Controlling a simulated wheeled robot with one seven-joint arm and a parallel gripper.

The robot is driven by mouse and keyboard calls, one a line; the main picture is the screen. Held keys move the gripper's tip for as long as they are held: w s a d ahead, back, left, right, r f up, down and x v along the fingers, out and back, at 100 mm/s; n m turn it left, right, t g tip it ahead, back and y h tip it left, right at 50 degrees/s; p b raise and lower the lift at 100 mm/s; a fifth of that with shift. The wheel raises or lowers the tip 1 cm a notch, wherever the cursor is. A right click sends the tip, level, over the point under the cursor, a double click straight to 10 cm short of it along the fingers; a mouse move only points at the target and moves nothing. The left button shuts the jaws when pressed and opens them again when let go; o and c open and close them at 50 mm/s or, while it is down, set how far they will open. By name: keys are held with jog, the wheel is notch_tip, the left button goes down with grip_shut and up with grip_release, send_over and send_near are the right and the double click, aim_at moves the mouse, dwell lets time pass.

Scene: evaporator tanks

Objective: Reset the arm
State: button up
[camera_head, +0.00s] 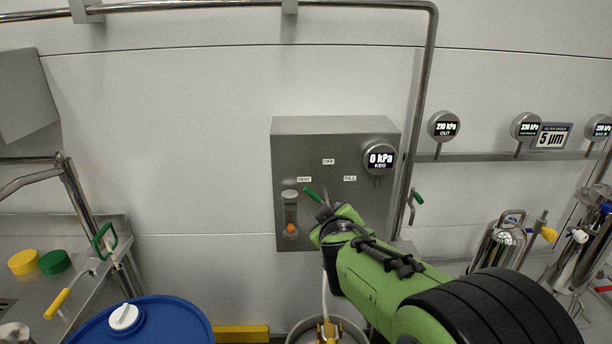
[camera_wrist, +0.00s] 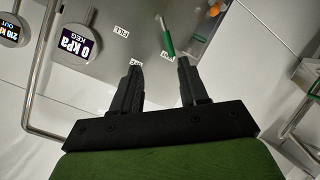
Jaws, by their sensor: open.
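My green arm reaches from the lower right of the head view toward a grey control panel (camera_head: 335,135) on the wall. My gripper (camera_head: 324,212) is in front of the panel's lower middle, and its black fingers show apart in the wrist view (camera_wrist: 159,65). Nothing is between them. A green valve handle (camera_head: 314,194) on the panel lies just beyond the fingertips, also in the wrist view (camera_wrist: 167,42). It points toward the VENT label (camera_head: 304,179). The gap between fingertips and handle is hard to judge. The gripper hides part of the panel's lower right.
A KEG gauge (camera_head: 380,160) reading 0 kPa is on the panel's right. A steel pipe (camera_head: 425,100) runs down beside it, with a small green-handled valve (camera_head: 417,197). A blue drum (camera_head: 150,322) stands lower left; a steel canister (camera_head: 500,245) stands right. The wall left of the panel is clear.

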jog(key=s+d+r+m+g+p, duration=0.2)
jog(key=s+d+r+p, duration=0.15)
jog(key=s, duration=0.45)
jog(key=s+d+r+m+g+p, duration=0.2)
jog(key=s+d+r, duration=0.15)
jog(key=s, duration=0.55)
jog(key=s+m+g+p, duration=0.3)
jog(key=s+g+p, duration=0.1)
jog(key=s, duration=1.4)
jog(key=shift+s+m, duration=0.2)
jog(key=shift+m, duration=0.1)
